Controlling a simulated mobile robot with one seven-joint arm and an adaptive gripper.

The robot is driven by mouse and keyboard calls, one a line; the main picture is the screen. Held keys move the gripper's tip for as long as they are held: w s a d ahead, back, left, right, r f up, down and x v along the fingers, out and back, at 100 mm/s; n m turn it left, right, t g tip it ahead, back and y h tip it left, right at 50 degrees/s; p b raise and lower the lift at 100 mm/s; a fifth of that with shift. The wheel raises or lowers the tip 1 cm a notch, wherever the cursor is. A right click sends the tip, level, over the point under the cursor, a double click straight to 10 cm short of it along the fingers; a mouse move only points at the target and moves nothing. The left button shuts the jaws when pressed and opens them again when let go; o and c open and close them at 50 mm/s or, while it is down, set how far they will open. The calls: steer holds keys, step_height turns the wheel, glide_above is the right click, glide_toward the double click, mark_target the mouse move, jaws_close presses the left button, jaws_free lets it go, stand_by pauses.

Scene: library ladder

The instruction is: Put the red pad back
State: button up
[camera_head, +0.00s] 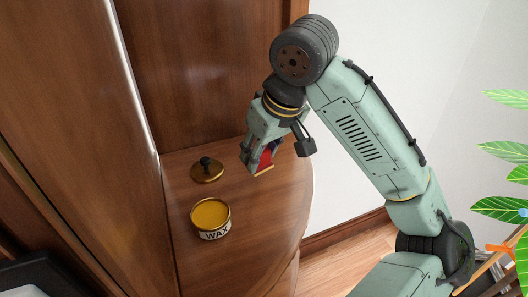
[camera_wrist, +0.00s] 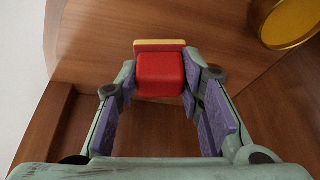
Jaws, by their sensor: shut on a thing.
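The red pad (camera_wrist: 160,74) is a red block with a yellowish strip along its far edge. It sits between the fingertips of my gripper (camera_wrist: 159,85) in the wrist view, with purple finger pads on both sides. In the head view my gripper (camera_head: 262,160) points down over the right part of the wooden shelf, and only a little of the red pad (camera_head: 266,160) shows. I cannot tell if the pad touches the shelf.
An open tin of yellow wax (camera_head: 211,217) stands on the wooden shelf (camera_head: 262,225). A round brass lid with a dark knob (camera_head: 207,171) lies behind it. A tall wooden panel (camera_head: 70,120) rises at left. The shelf's curved front right edge is clear. A plant (camera_head: 505,150) is at far right.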

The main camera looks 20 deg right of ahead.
mark_target(265, 157)
steer(key=w, duration=0.1)
steer(key=w+d, duration=0.1)
steer(key=w, duration=0.1)
steer(key=shift+d+f, duration=0.15)
steer(key=shift+d, duration=0.05)
steer(key=shift+f+p, duration=0.45)
steer(key=shift+f, duration=1.3)
steer(key=shift+f, duration=0.2)
steer(key=o, duration=1)
steer(key=v, duration=1.2)
steer(key=shift+r+b, duration=0.2)
steer(key=shift+b, duration=0.2)
